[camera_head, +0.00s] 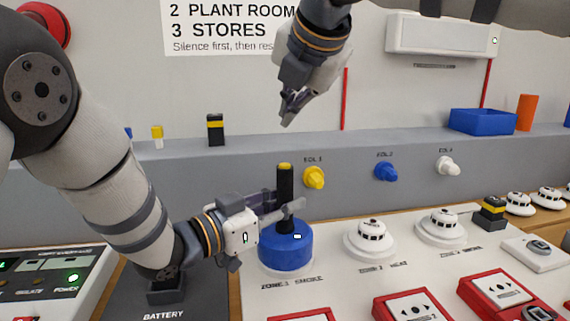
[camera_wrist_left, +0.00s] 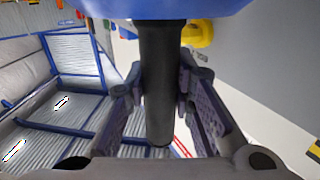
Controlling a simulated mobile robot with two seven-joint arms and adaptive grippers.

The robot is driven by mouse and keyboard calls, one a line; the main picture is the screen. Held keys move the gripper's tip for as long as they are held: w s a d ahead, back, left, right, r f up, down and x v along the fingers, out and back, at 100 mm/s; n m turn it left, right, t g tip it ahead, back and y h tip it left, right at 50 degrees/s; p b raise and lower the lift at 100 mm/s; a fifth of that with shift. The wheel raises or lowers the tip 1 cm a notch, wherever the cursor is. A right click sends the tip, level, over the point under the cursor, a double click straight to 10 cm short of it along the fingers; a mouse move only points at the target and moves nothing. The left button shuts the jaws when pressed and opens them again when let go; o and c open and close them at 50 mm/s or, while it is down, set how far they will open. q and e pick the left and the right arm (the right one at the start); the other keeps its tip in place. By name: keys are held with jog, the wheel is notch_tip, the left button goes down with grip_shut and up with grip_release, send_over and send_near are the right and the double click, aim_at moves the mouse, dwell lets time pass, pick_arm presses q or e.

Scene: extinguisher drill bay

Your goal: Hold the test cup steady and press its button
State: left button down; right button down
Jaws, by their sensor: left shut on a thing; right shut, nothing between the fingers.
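The test cup is a blue cup (camera_head: 286,250) with a black upright handle (camera_head: 285,184) and a yellow button (camera_head: 285,166) on top. The cup stands over the zone 1 smoke position on the white board, and whatever is under it is hidden. My left gripper (camera_head: 284,205) is shut around the handle just above the blue cup. In the left wrist view the black handle (camera_wrist_left: 160,85) lies between the two fingers. My right gripper (camera_head: 288,112) is shut and empty. It is in the air above the button, apart from it.
Smoke detectors (camera_head: 370,240) and (camera_head: 441,228) stand right of the cup. Red call points (camera_head: 414,306) are at the front. A grey ledge behind carries yellow, blue (camera_head: 386,171) and white knobs on its face and a blue tray (camera_head: 482,122) on top. A panel (camera_head: 50,285) is at left.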

dwell(0.4)
pick_arm(q)
jog(key=c, duration=1.3)
grip_release()
